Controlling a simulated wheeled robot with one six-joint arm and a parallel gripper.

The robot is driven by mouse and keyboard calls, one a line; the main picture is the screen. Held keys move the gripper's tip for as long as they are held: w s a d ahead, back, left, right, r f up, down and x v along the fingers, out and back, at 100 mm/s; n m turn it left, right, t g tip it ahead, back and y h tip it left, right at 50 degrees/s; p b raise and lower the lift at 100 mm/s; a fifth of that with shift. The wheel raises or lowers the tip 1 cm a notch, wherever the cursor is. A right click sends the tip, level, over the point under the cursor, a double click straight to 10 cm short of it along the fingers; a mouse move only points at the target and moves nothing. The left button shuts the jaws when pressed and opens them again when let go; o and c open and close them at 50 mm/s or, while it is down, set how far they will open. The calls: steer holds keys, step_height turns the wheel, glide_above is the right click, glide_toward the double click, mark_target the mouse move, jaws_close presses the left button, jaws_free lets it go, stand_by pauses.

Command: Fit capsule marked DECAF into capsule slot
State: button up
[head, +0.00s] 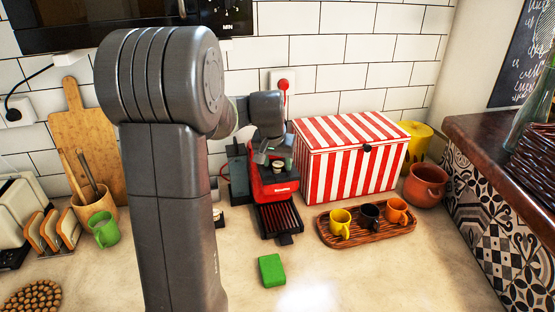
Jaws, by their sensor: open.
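The red coffee machine (272,189) stands against the tiled wall, left of the striped box. My gripper (270,158) is over the top of the machine, open, with its fingertips small and partly hidden. A small pale-topped piece (278,167), perhaps a capsule, sits at the top of the machine, close under the gripper. I cannot tell whether it is seated in the slot or touching the fingers. A small dark thing with a pale top (218,214), perhaps another capsule, stands on the counter, partly hidden by my arm. No DECAF marking is readable.
A red-and-white striped box (350,160) stands close right of the machine. A wooden tray (372,236) holds three cups in front of it. A green sponge (271,270) lies on the front counter. The counter at front right is clear.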

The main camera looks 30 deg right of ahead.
steer(key=v, duration=1.1)
steer(key=shift+s+r+b, duration=0.2)
steer(key=shift+r+b, duration=0.15)
steer(key=shift+b, duration=0.1)
steer(key=shift+a, duration=0.1)
steer(key=p+x, duration=0.1)
steer(key=x, duration=1)
steer(key=shift+w+d, duration=0.2)
steer(key=shift+a, duration=0.1)
